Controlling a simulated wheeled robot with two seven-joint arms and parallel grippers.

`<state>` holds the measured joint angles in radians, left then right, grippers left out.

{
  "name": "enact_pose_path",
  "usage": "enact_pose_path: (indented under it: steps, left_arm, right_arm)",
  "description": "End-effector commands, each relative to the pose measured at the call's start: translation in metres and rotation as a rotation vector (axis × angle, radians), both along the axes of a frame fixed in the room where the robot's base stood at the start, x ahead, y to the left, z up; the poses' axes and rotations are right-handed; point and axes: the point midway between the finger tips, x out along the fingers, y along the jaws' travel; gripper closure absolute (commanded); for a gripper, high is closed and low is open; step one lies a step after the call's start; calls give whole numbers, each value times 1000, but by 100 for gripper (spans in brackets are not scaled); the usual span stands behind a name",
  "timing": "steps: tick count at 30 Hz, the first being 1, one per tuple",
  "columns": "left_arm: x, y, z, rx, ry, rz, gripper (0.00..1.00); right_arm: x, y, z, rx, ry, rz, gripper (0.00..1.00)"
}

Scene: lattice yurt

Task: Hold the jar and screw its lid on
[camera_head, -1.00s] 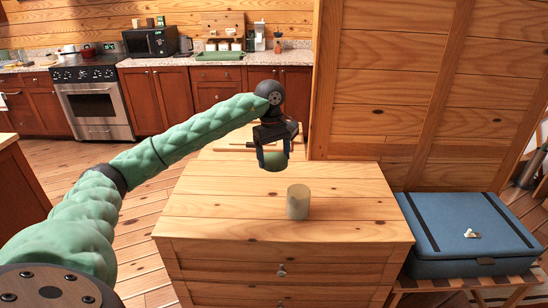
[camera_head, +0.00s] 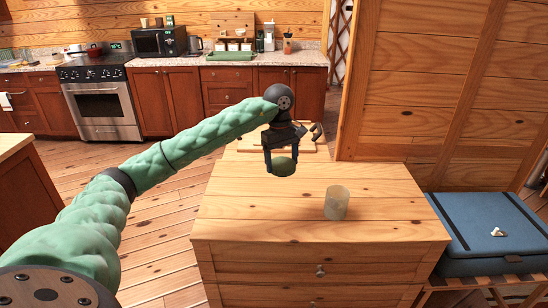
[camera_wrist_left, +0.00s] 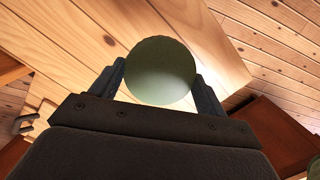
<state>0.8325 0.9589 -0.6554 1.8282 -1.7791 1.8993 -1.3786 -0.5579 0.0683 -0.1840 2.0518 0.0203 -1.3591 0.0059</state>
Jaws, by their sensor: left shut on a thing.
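A cloudy, pale grey-green jar (camera_head: 337,203) stands upright on the wooden drawer chest (camera_head: 240,215), right of its middle. My left gripper (camera_head: 282,166) is shut on a round green lid (camera_head: 284,166), held above the chest, behind and to the left of the jar in the head view. In the left wrist view the lid (camera_wrist_left: 160,71) fills the space between the two fingers. The jar and lid are apart. The jar does not show in the left wrist view. My right gripper is not in view.
A wooden board (camera_head: 250,146) lies at the back of the chest, partly behind my left gripper. A wooden partition (camera_head: 420,100) rises behind. The chest top around the jar is clear.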

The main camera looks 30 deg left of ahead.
Motion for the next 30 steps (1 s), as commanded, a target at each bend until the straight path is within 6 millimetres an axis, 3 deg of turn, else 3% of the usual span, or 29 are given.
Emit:
enact_pose_path:
  steps: [13, 24, 26, 30]
  left_arm:
    - [11, -77, -9, -2, -2, -87, 47]
    - [14, -195, -16, -2, -3, -229, 47]
    - [11, -215, -23, -2, -1, -265, 47]
    - [-6, -258, -67, 4, 2, -404, 47]
  right_arm:
    - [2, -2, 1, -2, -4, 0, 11]
    - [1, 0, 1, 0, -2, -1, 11]
    - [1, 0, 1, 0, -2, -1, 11]
    - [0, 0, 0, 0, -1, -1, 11]
